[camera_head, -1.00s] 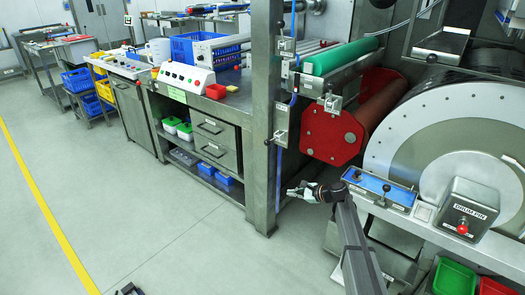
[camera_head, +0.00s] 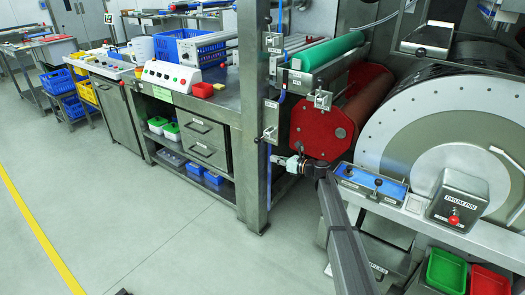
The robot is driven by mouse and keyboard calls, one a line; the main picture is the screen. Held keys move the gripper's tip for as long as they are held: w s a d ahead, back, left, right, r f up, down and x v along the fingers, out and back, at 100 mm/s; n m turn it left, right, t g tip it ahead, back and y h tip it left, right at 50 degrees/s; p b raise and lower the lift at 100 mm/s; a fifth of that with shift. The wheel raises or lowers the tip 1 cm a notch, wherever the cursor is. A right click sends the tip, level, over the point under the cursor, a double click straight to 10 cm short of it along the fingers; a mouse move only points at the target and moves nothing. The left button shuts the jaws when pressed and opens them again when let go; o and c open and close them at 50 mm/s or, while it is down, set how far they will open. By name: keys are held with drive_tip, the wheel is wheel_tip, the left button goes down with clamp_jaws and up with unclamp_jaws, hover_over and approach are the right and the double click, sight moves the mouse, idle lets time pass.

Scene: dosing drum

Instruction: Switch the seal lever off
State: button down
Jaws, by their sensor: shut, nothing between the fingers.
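My gripper (camera_head: 280,161) is at the end of the dark arm, low in front of the red roller end plate (camera_head: 312,131) and just right of the steel post. It is shut and empty, pointing left. A small lever with a pale knob (camera_head: 268,135) is on a plate on the post, just above and left of the gripper, apart from it as far as I can tell. Another such lever (camera_head: 272,42) is higher on the post. A blue panel with dark-knobbed levers (camera_head: 372,185) is right of the gripper. I cannot read which is the seal lever.
The large drum (camera_head: 452,140) and a grey box with a red button (camera_head: 456,200), marked DRUM PIN, are at right. Green (camera_head: 446,272) and red bins (camera_head: 489,282) sit below. The steel post (camera_head: 252,190) stands close left. The floor at left is free.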

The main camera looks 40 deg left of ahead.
drive_tip(key=a+r+p, duration=0.1)
drive_tip(key=a+r, duration=0.1)
drive_tip(key=a, duration=0.7)
drive_tip(key=shift+r, duration=0.25)
idle(0.4)
